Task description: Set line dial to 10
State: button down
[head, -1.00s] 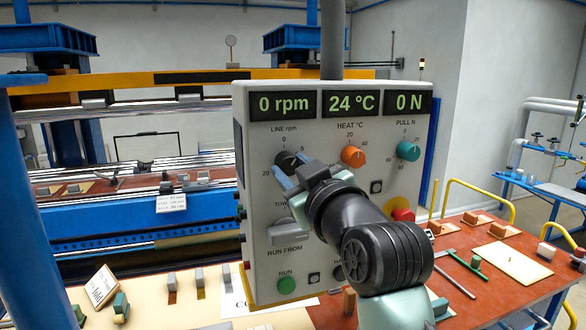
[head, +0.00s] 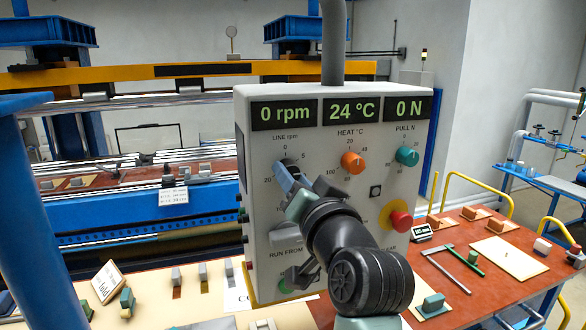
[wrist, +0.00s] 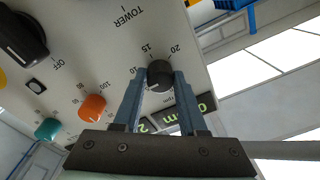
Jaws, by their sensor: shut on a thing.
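The LINE rpm dial (head: 291,163) is a black round knob at the upper left of the grey control panel, mostly hidden by my gripper. My gripper (head: 284,175) has its blue fingers on it. In the wrist view the dial (wrist: 160,72) sits between the two fingers of my gripper (wrist: 160,82), which are shut on its sides. Scale marks 10, 15 and 20 show beside it. A small pale mark shows on the knob, but its exact setting is hard to read. The speed display (head: 284,113) reads 0 rpm.
The orange HEAT dial (head: 352,162) and teal PULL dial (head: 407,156) are to the right of the LINE dial. A red mushroom button (head: 401,219) is lower right. A green button (head: 285,286) is partly hidden at the bottom. A grey conduit rises from the panel top.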

jog(key=m+p, duration=0.3)
jog(key=m, duration=0.3)
jog(key=shift+a, duration=0.1)
dwell(0.4)
jog(key=shift+c, duration=2.3)
grip_release()
jog(key=b+v, duration=0.5)
jog(key=v, duration=0.8)
jog(key=shift+a+r+h, duration=0.1)
jog(key=shift+a+h, duration=0.1)
jog(key=shift+h, duration=0.1)
